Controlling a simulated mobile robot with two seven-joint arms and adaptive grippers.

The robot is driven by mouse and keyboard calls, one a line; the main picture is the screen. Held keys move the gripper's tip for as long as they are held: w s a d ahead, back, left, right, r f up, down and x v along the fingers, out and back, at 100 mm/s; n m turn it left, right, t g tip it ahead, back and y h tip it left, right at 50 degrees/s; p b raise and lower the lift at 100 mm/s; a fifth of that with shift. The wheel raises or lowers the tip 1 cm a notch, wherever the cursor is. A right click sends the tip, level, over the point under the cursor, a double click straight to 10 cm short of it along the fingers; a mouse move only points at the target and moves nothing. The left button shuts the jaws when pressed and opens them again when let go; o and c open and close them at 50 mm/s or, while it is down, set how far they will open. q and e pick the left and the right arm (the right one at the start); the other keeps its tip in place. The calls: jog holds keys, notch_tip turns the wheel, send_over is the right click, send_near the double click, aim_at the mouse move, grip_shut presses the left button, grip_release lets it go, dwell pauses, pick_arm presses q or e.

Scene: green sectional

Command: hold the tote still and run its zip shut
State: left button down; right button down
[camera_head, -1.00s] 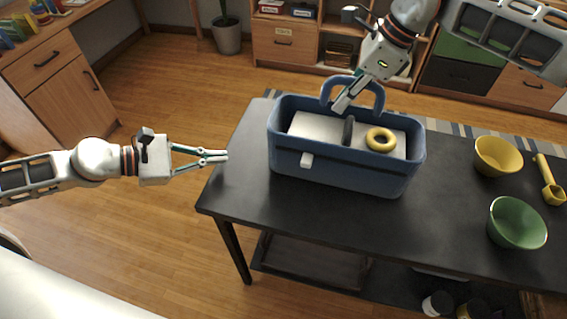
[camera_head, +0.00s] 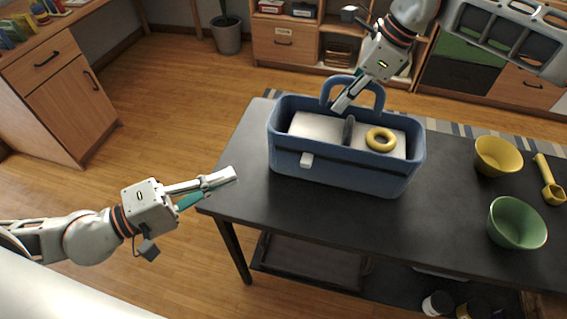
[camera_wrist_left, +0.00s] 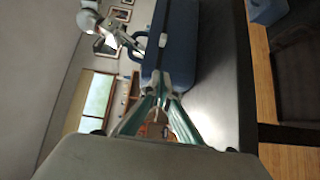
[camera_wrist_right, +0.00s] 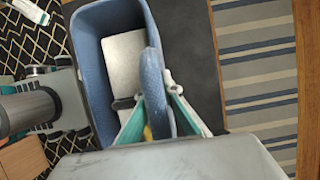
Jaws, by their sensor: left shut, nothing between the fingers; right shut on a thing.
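The blue tote (camera_head: 340,174) stands on the black table. A white tab (camera_head: 306,160) sits on its near side, left of the middle; I cannot tell if it is the zip pull. Inside are a pale block (camera_head: 315,130), a dark upright piece (camera_head: 348,130) and a yellow ring (camera_head: 380,139). My right gripper (camera_head: 341,105) is shut on the tote's far handle (camera_head: 378,98); the right wrist view shows the handle (camera_wrist_right: 152,85) between its fingers. My left gripper (camera_head: 234,173) is shut and empty, left of the tote and apart from it, near the table's left edge. The left wrist view shows the tote's end (camera_wrist_left: 178,50) ahead.
On the black table (camera_head: 300,205), a yellow bowl (camera_head: 498,156), a green bowl (camera_head: 516,223) and a yellow scoop (camera_head: 549,182) stand to the right. The tabletop between my left gripper and the tote is clear. A wooden cabinet (camera_head: 70,110) stands at the left.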

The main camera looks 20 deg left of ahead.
jog(key=shift+r, duration=0.1)
pick_arm(q)
jog(key=x, duration=0.9)
jog(key=shift+d, duration=0.25)
jog(key=shift+s+d, duration=0.1)
jog(key=shift+d, duration=1.65)
jog(key=shift+f, duration=0.1)
jog(key=d, duration=1.9)
jog(key=a, duration=0.3)
jog(key=shift+a+f, duration=0.1)
jog(key=shift+a, duration=0.2)
jog(key=v, duration=1)
